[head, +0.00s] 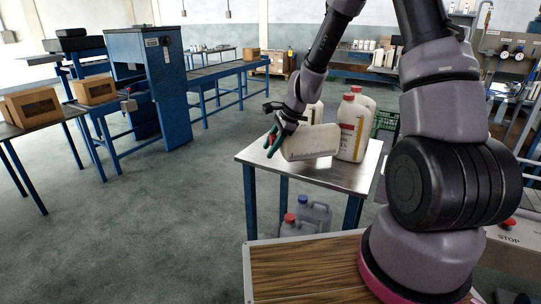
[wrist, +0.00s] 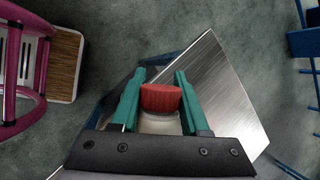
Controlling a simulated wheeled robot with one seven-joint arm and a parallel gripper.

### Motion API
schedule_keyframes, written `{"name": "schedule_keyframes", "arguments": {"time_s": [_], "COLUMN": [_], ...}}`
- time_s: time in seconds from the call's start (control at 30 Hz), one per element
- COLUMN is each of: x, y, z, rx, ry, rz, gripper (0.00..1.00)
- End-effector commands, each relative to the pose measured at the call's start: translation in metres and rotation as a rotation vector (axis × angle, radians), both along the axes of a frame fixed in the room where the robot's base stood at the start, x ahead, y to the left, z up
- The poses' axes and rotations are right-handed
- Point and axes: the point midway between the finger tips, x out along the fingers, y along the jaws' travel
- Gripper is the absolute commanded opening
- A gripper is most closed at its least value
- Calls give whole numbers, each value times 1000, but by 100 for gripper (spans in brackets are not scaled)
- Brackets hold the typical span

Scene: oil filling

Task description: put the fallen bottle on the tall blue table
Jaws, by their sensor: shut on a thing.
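The fallen bottle (head: 312,143), cream-white with a label, lies on its side over the left part of the blue-legged table's metal top (head: 345,178). My gripper (head: 272,142) is at the bottle's left end, by the table's left edge. In the wrist view my gripper's green fingers (wrist: 158,90) are shut around the bottle's red cap (wrist: 160,98) and neck. The metal top (wrist: 215,85) shows behind them. I cannot tell whether the bottle touches the top.
Upright bottles, one a white red-capped bottle (head: 352,130), stand on the same table, close behind and right of the held bottle. Grey jerrycans (head: 313,212) stand below. A wooden-topped surface (head: 305,270) lies in front. The floor to the left is clear.

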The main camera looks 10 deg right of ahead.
Motion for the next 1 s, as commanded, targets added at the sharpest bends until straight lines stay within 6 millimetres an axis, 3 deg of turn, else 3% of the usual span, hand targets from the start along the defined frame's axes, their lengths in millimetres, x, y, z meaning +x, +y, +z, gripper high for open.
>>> {"name": "schedule_keyframes", "arguments": {"time_s": [0.2,0.6,0.63,0.7,1.0], "x": [-1,0,0,0,0], "y": [0,0,0,0,0], "z": [-28,-33,-33,-32,-32], "rx": [2,0,1,0,0], "ry": [5,2,2,2,1], "rz": [-2,-1,-1,-1,-1], "gripper": [0,0,52,75,75]}}
